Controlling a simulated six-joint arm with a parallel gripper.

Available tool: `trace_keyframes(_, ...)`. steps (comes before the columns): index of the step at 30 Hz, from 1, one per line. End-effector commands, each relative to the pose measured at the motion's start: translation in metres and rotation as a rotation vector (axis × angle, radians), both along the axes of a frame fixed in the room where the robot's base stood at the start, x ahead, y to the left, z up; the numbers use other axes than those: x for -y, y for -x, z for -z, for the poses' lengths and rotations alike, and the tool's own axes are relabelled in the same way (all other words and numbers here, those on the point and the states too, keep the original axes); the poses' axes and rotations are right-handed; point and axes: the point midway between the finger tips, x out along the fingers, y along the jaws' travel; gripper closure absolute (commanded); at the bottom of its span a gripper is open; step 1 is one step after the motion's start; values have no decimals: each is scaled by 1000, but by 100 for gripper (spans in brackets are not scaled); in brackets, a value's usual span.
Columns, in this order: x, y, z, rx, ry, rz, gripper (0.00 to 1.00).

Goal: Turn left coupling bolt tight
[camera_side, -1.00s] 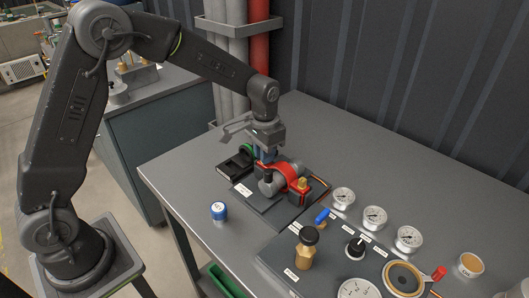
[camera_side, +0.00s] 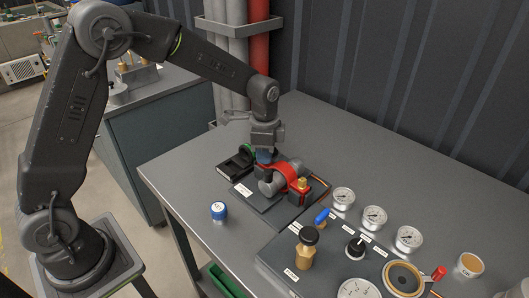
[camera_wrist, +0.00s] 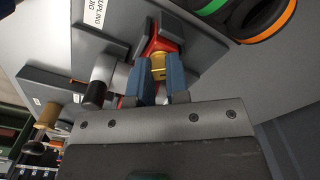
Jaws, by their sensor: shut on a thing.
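The red coupling (camera_side: 284,171) sits with a grey pipe piece (camera_side: 266,188) on the dark jig plate (camera_side: 262,208) near the table's left part. My gripper (camera_side: 264,157) points straight down at the coupling's far-left end. In the wrist view, its blue fingers (camera_wrist: 160,78) are shut on the brass left coupling bolt (camera_wrist: 158,62), which stands over the red coupling. The left bolt is hidden by the fingers in the side view. A second brass bolt (camera_side: 302,183) shows free at the coupling's right end.
A black holder (camera_side: 235,165) stands just left of the coupling. A blue-capped jar (camera_side: 218,210) is on the table in front. A panel with gauges (camera_side: 374,217), a brass valve (camera_side: 306,246) and knobs is at the right. The table's far right is clear.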

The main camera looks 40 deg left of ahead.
Motion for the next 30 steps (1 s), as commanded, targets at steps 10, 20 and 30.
trace_keyframes(10, 0, 0, 0, 0, 0, 41, 100)
trace_keyframes(20, 0, 0, 0, 0, 0, 40, 80)
trace_keyframes(30, 0, 0, 0, -1, 1, 40, 58)
